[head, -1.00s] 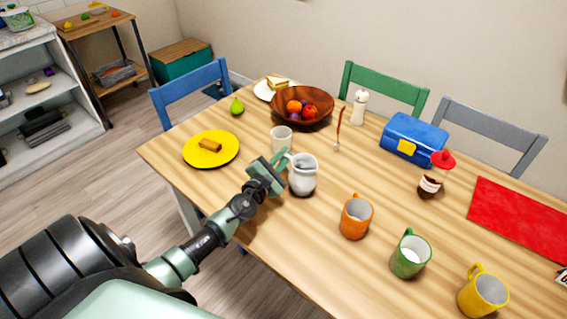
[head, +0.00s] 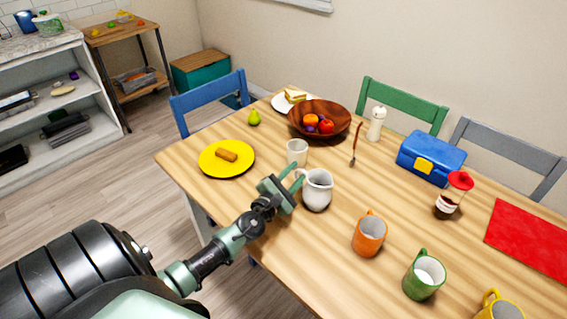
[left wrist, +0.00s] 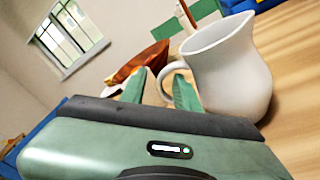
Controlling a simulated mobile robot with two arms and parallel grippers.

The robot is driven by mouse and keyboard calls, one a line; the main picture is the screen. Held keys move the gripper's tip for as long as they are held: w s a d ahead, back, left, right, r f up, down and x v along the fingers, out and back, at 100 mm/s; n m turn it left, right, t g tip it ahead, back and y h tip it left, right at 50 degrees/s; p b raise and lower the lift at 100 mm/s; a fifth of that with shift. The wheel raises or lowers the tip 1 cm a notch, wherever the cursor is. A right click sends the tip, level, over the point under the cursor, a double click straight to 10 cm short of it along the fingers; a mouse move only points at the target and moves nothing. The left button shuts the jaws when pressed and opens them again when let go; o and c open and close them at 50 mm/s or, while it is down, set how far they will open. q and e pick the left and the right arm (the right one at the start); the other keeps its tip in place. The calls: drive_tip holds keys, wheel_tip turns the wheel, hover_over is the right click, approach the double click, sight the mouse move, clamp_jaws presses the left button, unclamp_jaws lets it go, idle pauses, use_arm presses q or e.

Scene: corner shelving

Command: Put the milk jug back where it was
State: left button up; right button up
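The white milk jug (head: 317,191) stands upright on the wooden table near its front left edge, its handle on the left. In the left wrist view the jug (left wrist: 231,75) is large at the right, with its handle toward my fingers. My left gripper (head: 290,181) is just left of the jug. Its green fingers (left wrist: 159,87) are apart, and the right one overlaps the handle in the picture. I cannot tell whether it touches the handle. My right gripper is in neither view.
A white cup (head: 297,151) stands just behind the jug. A yellow plate (head: 214,160) lies to the left. Orange (head: 369,236), green (head: 424,277) and yellow (head: 499,308) mugs stand to the right. A wooden fruit bowl (head: 337,128) and blue lunchbox (head: 420,158) are farther back.

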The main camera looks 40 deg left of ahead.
use_arm(q)
drive_tip(key=s, duration=0.6)
drive_tip(key=s+d+b, duration=0.1)
drive_tip(key=s, duration=0.3)
drive_tip(key=shift+d+r, duration=0.1)
drive_tip(key=shift+r, duration=0.15)
drive_tip(key=shift+w, duration=0.1)
